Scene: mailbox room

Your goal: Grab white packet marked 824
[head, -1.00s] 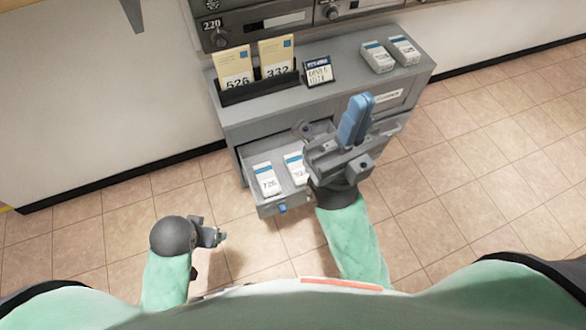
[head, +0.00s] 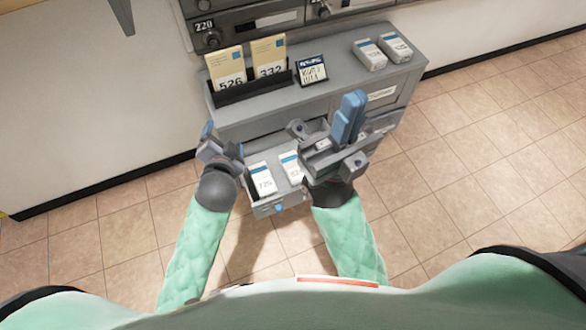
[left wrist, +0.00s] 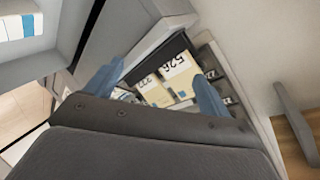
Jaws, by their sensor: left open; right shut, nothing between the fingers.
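Two white packets lie in the open drawer: the left packet (head: 262,180) has a number that looks like 726, and the right packet (head: 291,167) is partly hidden by my right gripper. Two more white packets, the left one (head: 369,55) and the right one (head: 395,47), lie on the cabinet top; their numbers are too small to read. I cannot tell which packet is marked 824. My left gripper (head: 224,140) is open and empty, at the left side of the drawer. My right gripper (head: 349,118) is shut and empty, above the drawer's right side.
The grey drawer (head: 267,208) sticks out from the grey cabinet (head: 232,119). Yellow envelopes marked 526 (head: 226,70) and 332 (head: 269,58) stand in a black holder beside a small dark sign (head: 312,71). Mailboxes (head: 255,20) are behind. The tiled floor at right is clear.

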